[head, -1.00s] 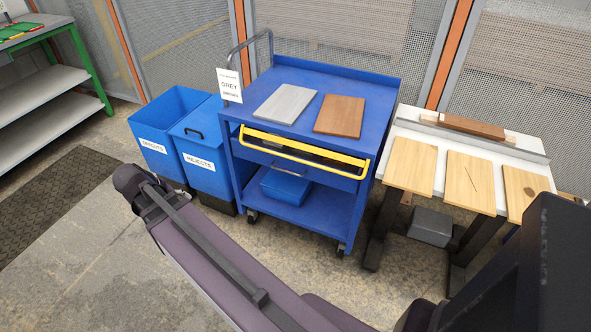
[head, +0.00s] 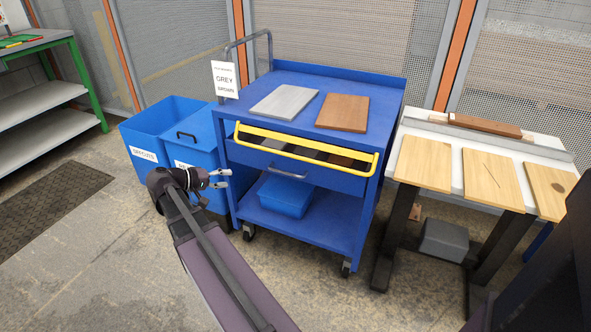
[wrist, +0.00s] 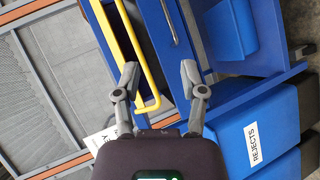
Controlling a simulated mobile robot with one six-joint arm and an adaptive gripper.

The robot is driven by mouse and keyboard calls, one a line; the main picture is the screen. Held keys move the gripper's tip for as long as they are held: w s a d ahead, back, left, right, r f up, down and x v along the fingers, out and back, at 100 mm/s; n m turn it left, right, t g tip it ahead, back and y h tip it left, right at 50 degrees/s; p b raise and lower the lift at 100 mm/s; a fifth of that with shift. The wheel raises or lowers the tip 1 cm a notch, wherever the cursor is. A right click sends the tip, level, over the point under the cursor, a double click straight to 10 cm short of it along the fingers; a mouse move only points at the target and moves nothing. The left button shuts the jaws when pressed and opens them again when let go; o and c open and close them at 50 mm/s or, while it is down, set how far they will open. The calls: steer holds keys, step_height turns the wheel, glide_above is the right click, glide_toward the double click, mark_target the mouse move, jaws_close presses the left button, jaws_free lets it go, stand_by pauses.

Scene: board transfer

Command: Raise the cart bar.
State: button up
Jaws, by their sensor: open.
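The blue cart (head: 300,215) stands in the middle of the head view. Its yellow bar (head: 305,155) runs across the front at the upper edge, with an open slot behind it. My gripper (head: 222,179) is open and empty, in front of the cart's left side, lower than the bar's left end and apart from it. In the wrist view my gripper (wrist: 160,75) has its two fingers spread. The yellow bar (wrist: 135,58) crosses the wrist view at a slant beyond them, its bent end appearing between the fingers, nearer the left one.
A grey board (head: 285,102) and a brown board (head: 343,113) lie on the cart top. Two blue bins, one labelled rejects (head: 193,155), stand close left of my gripper. A white bench (head: 480,145) with wooden boards stands right. Open floor lies in front.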

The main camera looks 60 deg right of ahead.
mark_target(296, 157)
steer(key=s+d+f+m+g+h+b, duration=0.1)
steer(key=d+f+m+g+h+b, duration=0.1)
steer(key=d+g+b, duration=0.2)
steer(key=s+d+f+m+g+h+b, duration=0.2)
steer(key=d+b, duration=0.6)
steer(key=b, duration=0.4)
steer(key=shift+d+f+m+g+b, duration=0.2)
steer(key=shift+f+m+g+b, duration=0.15)
steer(key=shift+f+m+g, duration=0.45)
steer(key=shift+s+r, duration=0.1)
steer(key=shift+r, duration=0.15)
steer(key=p+x, duration=0.2)
steer(key=x, duration=0.5)
steer(key=p+x, duration=0.2)
steer(key=x, duration=0.4)
steer(key=shift+s+d+r, duration=0.15)
steer(key=shift+s+r, duration=0.1)
steer(key=shift+r, duration=0.05)
jaws_close()
